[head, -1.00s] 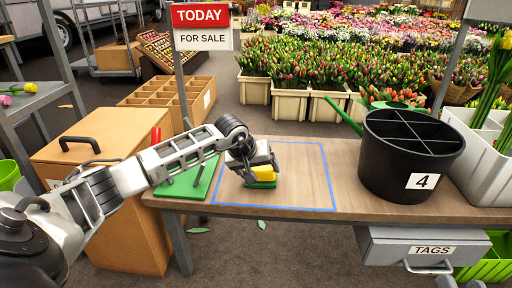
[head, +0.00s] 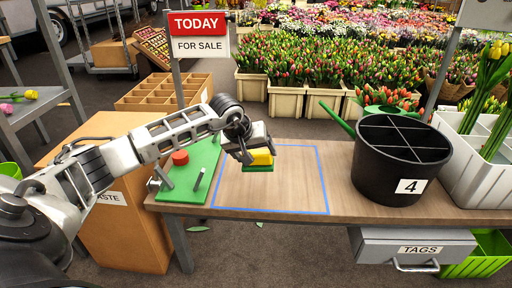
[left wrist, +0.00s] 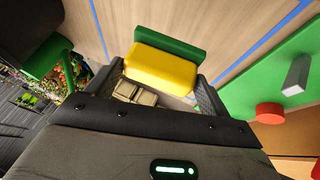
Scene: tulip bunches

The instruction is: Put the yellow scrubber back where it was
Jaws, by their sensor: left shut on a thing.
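The yellow scrubber (head: 261,157), a yellow block on a green base, is held in the jaws of my left gripper (head: 250,152). In the left wrist view the scrubber (left wrist: 160,67) sits between the two dark fingers, its green part beyond the yellow. My right gripper is not in view.
Left of the square lies a green board (head: 211,165) with grey posts and a red knob (head: 180,157). At the right stand a black divided bucket (head: 385,178) marked 4 and a green watering can (head: 338,118). The rest of the square is bare.

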